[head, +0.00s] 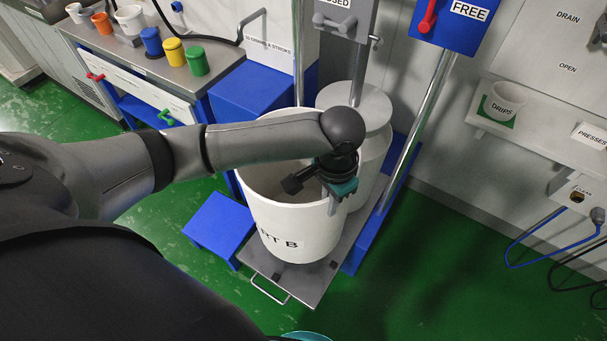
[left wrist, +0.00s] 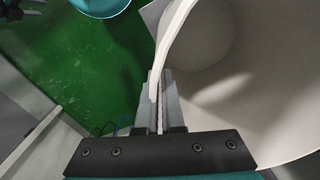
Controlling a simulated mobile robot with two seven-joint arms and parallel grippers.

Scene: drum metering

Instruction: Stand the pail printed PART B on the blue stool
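The large white pail (head: 305,240), its print partly showing as "RT B", is upright over a grey metal plate in the head view; whether its base touches the plate is unclear. The blue stool (head: 218,226) stands on the floor just left of it. My left gripper (head: 338,200) is at the pail's right rim, with my forearm crossing over the opening. In the left wrist view, its fingers (left wrist: 162,105) are closed on either side of the pail's wall (left wrist: 174,45). A dark shape at that view's upper left may be my right gripper; its fingers are unclear.
The plate (head: 305,283) has a front handle. Behind the pail stand a column, a grey-white cylinder (head: 355,102) and a slanted metal post (head: 418,125). A blue box (head: 255,95) is behind left. A bench (head: 180,78) with coloured cups is farther left. Green floor is open at right.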

